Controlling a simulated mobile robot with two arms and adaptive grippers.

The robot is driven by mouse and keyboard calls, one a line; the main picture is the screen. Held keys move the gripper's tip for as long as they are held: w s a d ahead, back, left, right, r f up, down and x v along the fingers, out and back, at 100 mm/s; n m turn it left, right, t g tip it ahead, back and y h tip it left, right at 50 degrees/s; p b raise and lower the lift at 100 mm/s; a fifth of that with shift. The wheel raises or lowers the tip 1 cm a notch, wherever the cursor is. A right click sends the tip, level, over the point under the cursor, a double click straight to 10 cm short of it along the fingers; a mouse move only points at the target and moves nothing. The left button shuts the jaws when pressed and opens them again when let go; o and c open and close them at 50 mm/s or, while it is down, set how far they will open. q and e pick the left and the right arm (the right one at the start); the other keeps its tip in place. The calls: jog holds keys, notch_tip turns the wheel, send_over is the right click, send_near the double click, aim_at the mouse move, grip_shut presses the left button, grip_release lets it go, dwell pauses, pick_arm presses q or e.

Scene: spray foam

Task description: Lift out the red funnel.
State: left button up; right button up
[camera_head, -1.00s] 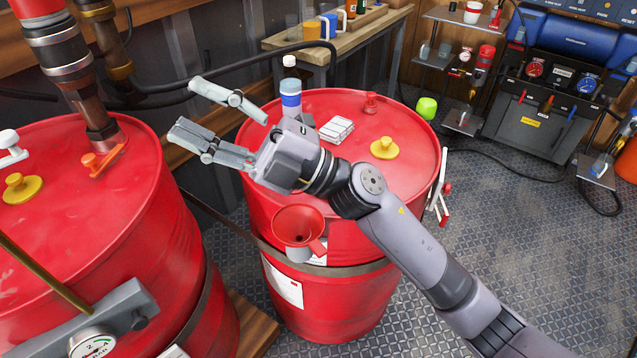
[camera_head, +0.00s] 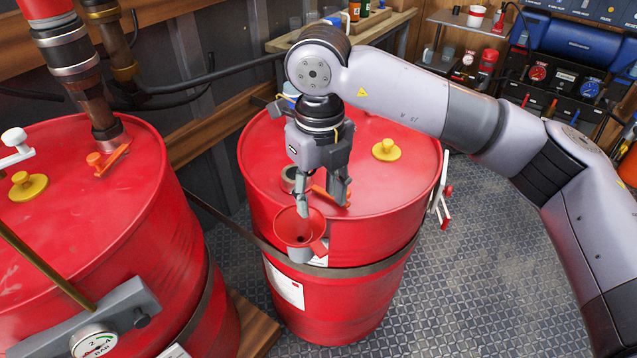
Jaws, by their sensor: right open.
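The red funnel (camera_head: 290,232) sits in a grey holder (camera_head: 300,254) on the front side of the right red drum (camera_head: 395,200). Its wide mouth faces up and its tab points to the lower right. My right gripper (camera_head: 322,206) is open and points down just above and behind the funnel. Its left finger overlaps the funnel's rear rim in the picture; I cannot tell whether it touches. Its right finger is to the right of the rim, over the drum top. My left gripper is not in view.
A yellow bung (camera_head: 387,149) sits on the right drum's lid. A second red drum (camera_head: 130,210) with a pressure gauge (camera_head: 95,345) in front stands at left. A workbench (camera_head: 385,25) and a shelf (camera_head: 460,62) are behind.

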aim_at(319, 248)
notch_tip(319, 248, down, 15)
jog(key=shift+f+p, duration=0.15)
jog(key=shift+p, duration=1.1)
jog(key=shift+c, duration=0.3)
grip_shut()
jog(key=shift+r+p, duration=0.75)
jog(key=shift+r, duration=0.8)
jog(key=shift+b, duration=0.4)
